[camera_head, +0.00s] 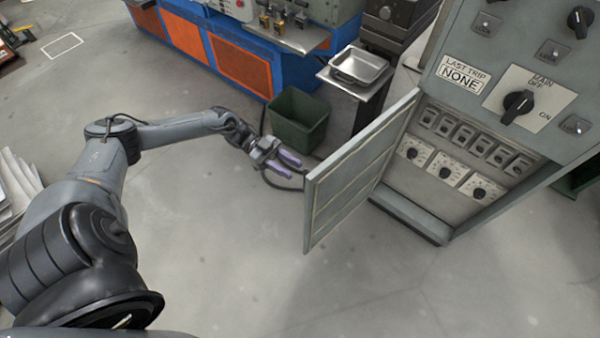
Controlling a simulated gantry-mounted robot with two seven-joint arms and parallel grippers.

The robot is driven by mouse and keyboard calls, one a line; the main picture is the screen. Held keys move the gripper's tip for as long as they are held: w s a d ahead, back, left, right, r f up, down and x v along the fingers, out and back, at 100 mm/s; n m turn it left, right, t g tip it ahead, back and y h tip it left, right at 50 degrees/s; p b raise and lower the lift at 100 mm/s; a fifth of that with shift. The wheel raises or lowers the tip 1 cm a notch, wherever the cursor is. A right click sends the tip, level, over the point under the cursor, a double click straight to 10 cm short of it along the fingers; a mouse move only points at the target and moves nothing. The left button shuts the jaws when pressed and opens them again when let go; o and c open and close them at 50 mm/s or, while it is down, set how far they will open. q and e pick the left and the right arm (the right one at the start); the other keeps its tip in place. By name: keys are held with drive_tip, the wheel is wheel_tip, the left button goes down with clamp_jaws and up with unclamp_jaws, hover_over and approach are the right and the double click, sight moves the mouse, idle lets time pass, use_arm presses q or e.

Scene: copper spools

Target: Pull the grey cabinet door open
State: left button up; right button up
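The grey cabinet (448,214) stands at the right. Its door (352,180) is swung wide open to the left and shows its inner face. Inside the cabinet, a row of switches and several dials are exposed. My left gripper (288,166) is just left of the door's free edge, with a gap between them. Its two purple fingers are spread apart with nothing visible between them. My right gripper is out of view.
A dark green bin (298,118) stands behind my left gripper. A small stand with metal trays (360,67) and a blue machine with orange panels (243,69) are at the back. The floor in front of the door is clear.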

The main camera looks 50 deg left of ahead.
use_arm(q)
drive_tip(key=v, duration=0.4)
drive_tip(key=shift+s+a+b, duration=0.1)
drive_tip(key=shift+a+b, duration=0.2)
drive_tip(key=shift+b, duration=0.05)
drive_tip(key=shift+s, duration=0.1)
